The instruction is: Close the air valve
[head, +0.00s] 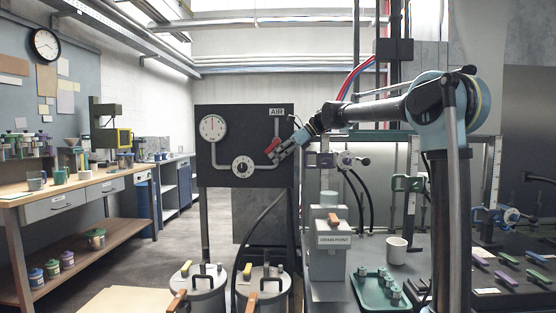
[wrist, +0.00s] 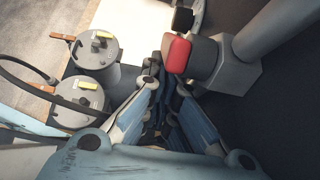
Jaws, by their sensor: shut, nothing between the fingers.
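The air valve has a red handle (head: 272,146) on the dark panel (head: 236,121), below the AIR label (head: 277,112). In the head view the handle looks slanted and is partly covered by my gripper (head: 282,153). In the wrist view the red handle (wrist: 178,55) sits in front of the grey valve body and pipe (wrist: 268,35), just beyond my fingertips. My gripper (wrist: 164,82) is shut and empty, close beside the handle. I cannot tell whether the fingers touch it.
The panel also carries a round gauge (head: 213,127) and a regulator dial (head: 242,168). Two lidded pots (head: 197,290) stand below it. At right is a bench with a DRAIN POINT box (head: 333,239), a white mug (head: 396,251) and a green tray (head: 374,303).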

